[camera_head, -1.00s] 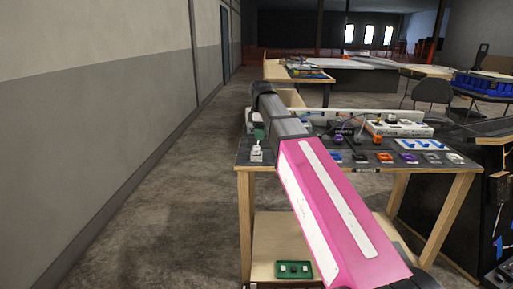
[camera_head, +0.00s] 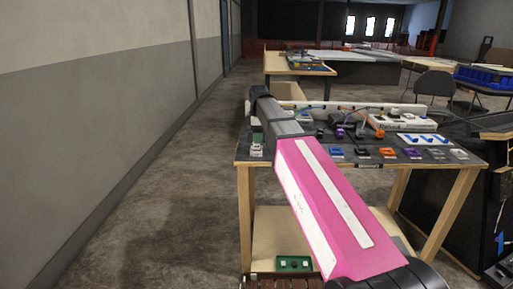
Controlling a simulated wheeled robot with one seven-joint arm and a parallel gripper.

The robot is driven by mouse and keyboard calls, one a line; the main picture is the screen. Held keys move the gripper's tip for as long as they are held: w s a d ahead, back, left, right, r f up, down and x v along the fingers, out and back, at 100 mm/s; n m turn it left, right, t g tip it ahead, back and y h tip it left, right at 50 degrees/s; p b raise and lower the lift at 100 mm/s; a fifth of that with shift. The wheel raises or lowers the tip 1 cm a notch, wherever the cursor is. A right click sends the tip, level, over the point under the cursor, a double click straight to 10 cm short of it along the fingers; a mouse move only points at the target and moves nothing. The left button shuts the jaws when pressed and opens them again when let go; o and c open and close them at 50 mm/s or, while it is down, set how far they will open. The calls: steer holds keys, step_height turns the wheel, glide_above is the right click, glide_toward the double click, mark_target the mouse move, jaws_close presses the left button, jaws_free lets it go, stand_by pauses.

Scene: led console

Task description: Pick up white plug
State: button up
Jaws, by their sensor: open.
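A small white plug (camera_head: 256,151) stands at the left front corner of the dark console table (camera_head: 300,158). A dark green piece shows just above it in the picture. My pink and grey arm reaches from the lower right toward the table's left end. My gripper (camera_head: 256,118) is at that end, mostly hidden by my wrist and hard to make out. It is open, above and behind the plug in the picture. I cannot tell its exact distance from the plug.
Several coloured pieces, including a blue one (camera_head: 336,153) and an orange one (camera_head: 387,152), line the table's front. A white box (camera_head: 402,121) stands behind them. A green piece with white buttons (camera_head: 294,263) lies on the lower shelf. Floor left of the table is clear.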

mark_target(257, 146)
steer(key=f, duration=0.3)
steer(key=shift+s+f, duration=0.2)
steer(key=shift+f, duration=0.05)
steer(key=c, duration=1)
steer(key=shift+r, duration=0.2)
